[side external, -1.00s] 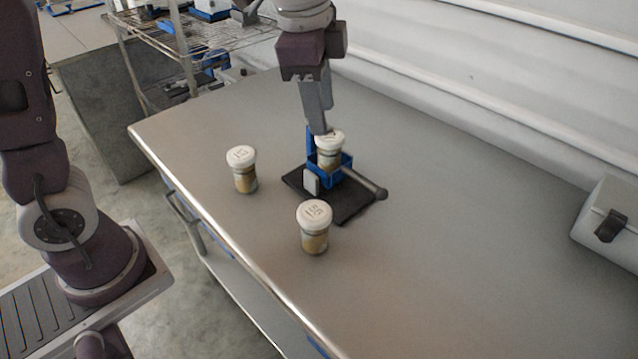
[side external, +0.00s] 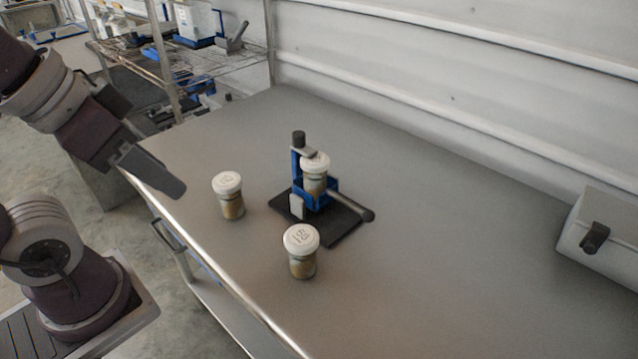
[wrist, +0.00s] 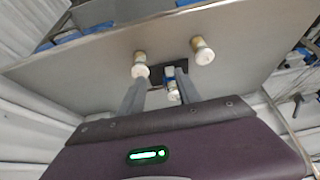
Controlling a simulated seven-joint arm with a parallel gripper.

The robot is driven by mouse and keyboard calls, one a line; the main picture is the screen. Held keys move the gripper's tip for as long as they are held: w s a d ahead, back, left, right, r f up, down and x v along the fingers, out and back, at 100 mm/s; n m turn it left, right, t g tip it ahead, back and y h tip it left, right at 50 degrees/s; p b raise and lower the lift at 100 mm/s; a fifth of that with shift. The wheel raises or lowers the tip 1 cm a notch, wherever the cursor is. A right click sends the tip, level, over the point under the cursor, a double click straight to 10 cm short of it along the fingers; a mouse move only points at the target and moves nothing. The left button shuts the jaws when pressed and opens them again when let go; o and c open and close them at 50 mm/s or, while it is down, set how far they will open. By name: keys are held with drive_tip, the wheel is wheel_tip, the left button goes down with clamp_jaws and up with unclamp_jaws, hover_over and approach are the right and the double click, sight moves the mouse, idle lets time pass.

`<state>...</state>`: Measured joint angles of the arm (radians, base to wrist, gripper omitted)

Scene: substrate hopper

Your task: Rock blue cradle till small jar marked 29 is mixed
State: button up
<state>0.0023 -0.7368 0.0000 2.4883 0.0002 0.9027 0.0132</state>
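The blue cradle (side external: 298,170) stands on a black base plate (side external: 340,226) on the table, with a dark knob on its upright post and a rod out to the right. A small white-lidded jar (side external: 316,172) with brownish contents sits upright in it; its lid mark is not readable. Two similar jars stand on the table, one left of the cradle (side external: 229,196) and one in front (side external: 301,252); their lid marks are unclear. My gripper (side external: 178,189) is left of the cradle, clear of it. In the wrist view its fingers (wrist: 160,78) are apart with nothing between them.
A grey case (side external: 598,225) with a dark latch is at the table's right. A wire shelf (side external: 190,65) stands behind the table's left end. The table's back and right middle are bare. The table's front edge runs below the two loose jars.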

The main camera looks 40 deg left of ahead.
drive_tip(key=w+d+r+m+g, duration=0.1)
drive_tip(key=w+r+m, duration=0.2)
drive_tip(key=w, duration=0.3)
drive_tip(key=m+g, duration=0.5)
drive_tip(key=m, duration=1)
hover_over(369, 211)
wheel_tip(369, 211, down, 14)
drive_tip(key=shift+f, duration=0.2)
wheel_tip(369, 211, down, 9)
drive_tip(key=shift+f, duration=0.1)
drive_tip(key=shift+c, duration=0.2)
drive_tip(key=c, duration=0.6)
drive_tip(key=shift+c, duration=0.2)
